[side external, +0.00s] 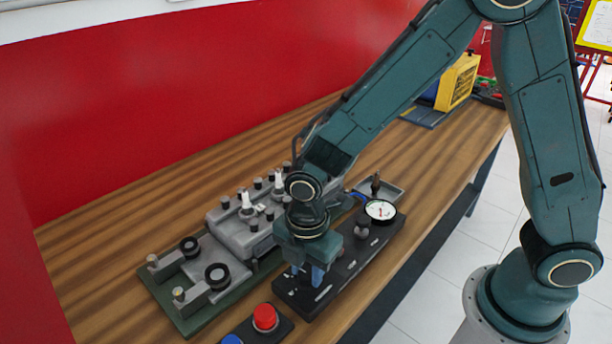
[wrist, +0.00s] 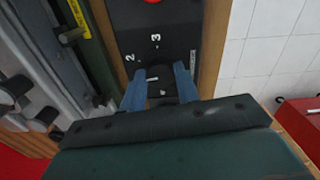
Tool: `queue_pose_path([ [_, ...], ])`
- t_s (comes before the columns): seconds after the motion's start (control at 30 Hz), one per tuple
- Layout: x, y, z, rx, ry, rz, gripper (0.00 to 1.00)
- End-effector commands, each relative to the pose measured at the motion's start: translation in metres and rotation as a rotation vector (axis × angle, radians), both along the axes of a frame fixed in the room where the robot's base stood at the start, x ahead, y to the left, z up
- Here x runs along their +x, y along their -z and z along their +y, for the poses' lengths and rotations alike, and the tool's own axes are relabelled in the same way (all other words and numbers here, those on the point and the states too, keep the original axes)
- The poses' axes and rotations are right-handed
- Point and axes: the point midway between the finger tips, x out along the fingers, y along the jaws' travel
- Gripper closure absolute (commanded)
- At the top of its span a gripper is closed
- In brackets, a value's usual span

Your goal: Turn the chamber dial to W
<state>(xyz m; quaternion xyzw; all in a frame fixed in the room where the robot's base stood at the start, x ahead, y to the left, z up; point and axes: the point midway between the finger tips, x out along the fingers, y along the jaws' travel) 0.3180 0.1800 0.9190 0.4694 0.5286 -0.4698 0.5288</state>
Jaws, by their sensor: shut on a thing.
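The dark dial (wrist: 160,88) sits on a black panel (side external: 342,272) near the table's front edge. In the wrist view it lies between my gripper's blue fingers (wrist: 159,86), with a short white mark showing on it. White characters, including a 2 and a 3, are printed on the panel around it. My gripper (side external: 310,275) points down over the panel's near end and is shut on the dial. In the side view the dial is hidden by my gripper. I cannot make out a W or which character the white mark points at.
A white-faced gauge (side external: 381,211) and a dark knob (side external: 362,229) stand on the panel's far part. A grey engine block (side external: 240,235) on a green base is close left. A red button (side external: 265,317) stands in front.

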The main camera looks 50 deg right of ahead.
Motion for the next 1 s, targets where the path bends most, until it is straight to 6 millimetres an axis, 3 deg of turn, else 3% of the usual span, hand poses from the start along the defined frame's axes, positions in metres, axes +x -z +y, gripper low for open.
queue_pose_path([
  [1.0,0.0005,-0.0010,0.0013,0.003,-0.966,-0.003,0.91],
])
